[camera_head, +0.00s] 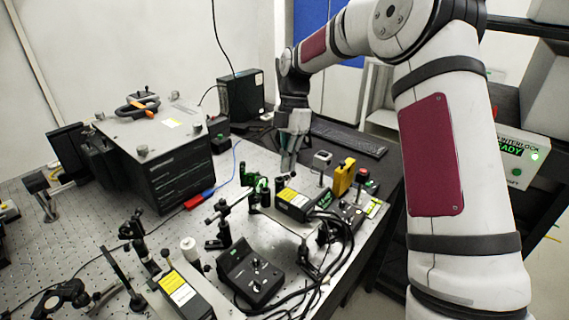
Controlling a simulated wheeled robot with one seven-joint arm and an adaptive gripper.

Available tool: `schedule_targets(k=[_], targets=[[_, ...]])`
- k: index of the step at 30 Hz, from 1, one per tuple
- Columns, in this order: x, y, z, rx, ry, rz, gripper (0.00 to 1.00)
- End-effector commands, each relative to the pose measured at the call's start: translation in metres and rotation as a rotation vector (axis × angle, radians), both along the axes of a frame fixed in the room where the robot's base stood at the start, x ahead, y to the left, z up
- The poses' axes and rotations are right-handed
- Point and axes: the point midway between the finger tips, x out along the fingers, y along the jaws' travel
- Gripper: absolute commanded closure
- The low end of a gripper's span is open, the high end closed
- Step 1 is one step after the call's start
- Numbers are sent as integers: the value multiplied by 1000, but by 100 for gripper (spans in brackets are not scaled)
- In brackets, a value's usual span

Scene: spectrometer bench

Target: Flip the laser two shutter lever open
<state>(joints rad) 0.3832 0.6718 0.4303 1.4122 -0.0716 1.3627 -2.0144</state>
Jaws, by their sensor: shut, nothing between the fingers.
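My gripper (287,166) points down over the bench, behind the nearer right-hand laser group; its fingers are together and hold nothing. A black laser box with a yellow and white label (298,202) sits just in front of and below it. A second black laser box with a similar label (181,289) sits at the front left. I cannot tell which box is laser two. The shutter levers are too small to make out. Green-lit optics (261,186) stand left of the right-hand box. I cannot tell whether the fingertips touch anything.
A yellow upright block (344,177) and a small box with a red button (363,180) stand right of the gripper. A black control box (251,275) and loose black cables (335,247) lie in front. A large dark instrument (160,158) fills the back left.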

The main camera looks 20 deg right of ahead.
Motion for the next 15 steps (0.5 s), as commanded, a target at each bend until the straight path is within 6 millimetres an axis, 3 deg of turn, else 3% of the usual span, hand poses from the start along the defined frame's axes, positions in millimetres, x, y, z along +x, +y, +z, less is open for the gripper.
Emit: schedule_targets(k=[15], targets=[[0,-1,14,-3,-2,-3,100]])
